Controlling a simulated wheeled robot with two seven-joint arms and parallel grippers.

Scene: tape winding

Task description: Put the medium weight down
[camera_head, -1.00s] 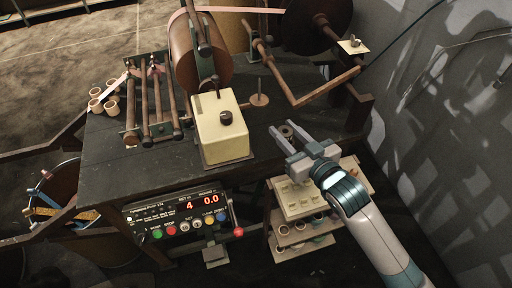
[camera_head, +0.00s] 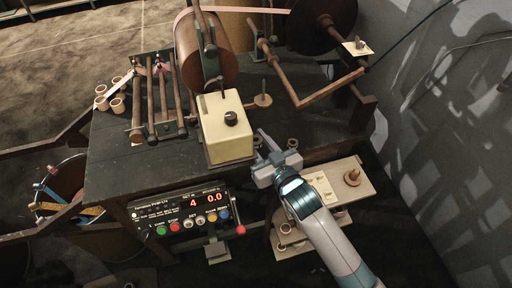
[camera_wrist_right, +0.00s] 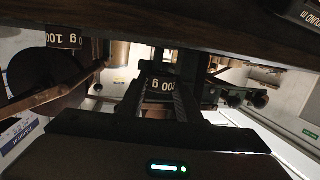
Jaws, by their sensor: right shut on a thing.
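My right gripper (camera_head: 261,149) is at the front right of the dark table (camera_head: 130,165), close beside the cream block (camera_head: 225,135). It is shut on a dark weight (camera_wrist_right: 160,86). In the right wrist view this weight sits between the fingers, and its label shows "00 g" upside down, partly cut off. In the head view the fingers mostly hide it. A second labelled weight (camera_wrist_right: 64,38) shows at the left of the wrist view. A small round thing (camera_head: 292,143) stands on the table right of the gripper. My left gripper is not in view.
A display panel (camera_head: 182,213) with coloured buttons hangs at the table front. A shelf (camera_head: 335,170) with a pale slotted tray and a round knobbed piece (camera_head: 352,177) stands at the lower right. A spindle disc (camera_head: 263,100) stands behind the gripper. Several cups (camera_head: 117,105) sit at the left.

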